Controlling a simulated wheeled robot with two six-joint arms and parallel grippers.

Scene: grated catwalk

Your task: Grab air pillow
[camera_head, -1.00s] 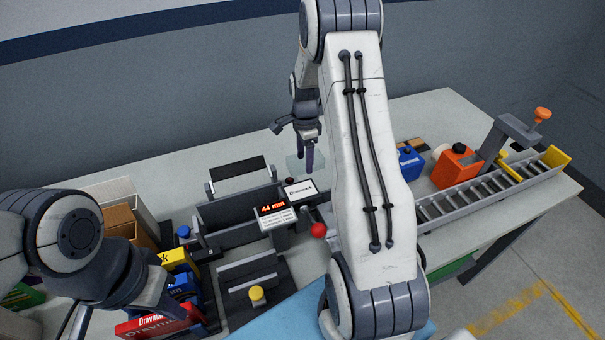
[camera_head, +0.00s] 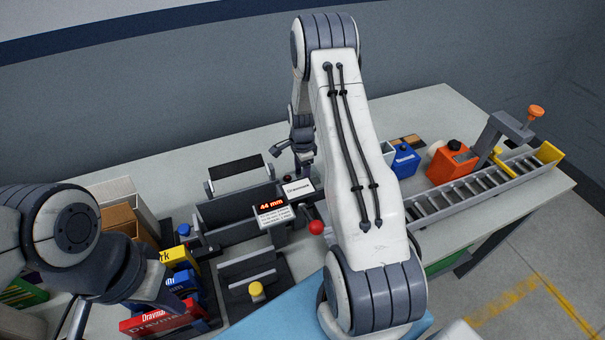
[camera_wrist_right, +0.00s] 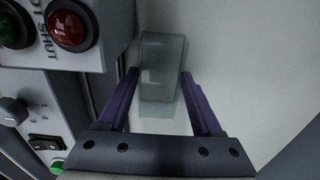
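A translucent, pale grey block that looks like the air pillow (camera_wrist_right: 163,62) stands on a light surface in the right wrist view. My right gripper (camera_wrist_right: 160,74) has its two purple fingers apart, with the pillow between and just beyond the tips. The right fingertip is very near the pillow's edge; I cannot tell whether it touches. In the head view the right gripper (camera_head: 303,160) is behind the dark machine, partly covered by my arm, and the pillow cannot be made out. My left gripper (camera_head: 160,292) is above the boxes at lower left; its finger gap is unclear.
A dark machine (camera_head: 235,208) with a 44 mm display (camera_head: 273,208) stands beside the right gripper. Its red and green buttons (camera_wrist_right: 68,28) are close to the fingers. A blue container (camera_head: 405,160), an orange container (camera_head: 452,163) and a roller track (camera_head: 480,187) are at right.

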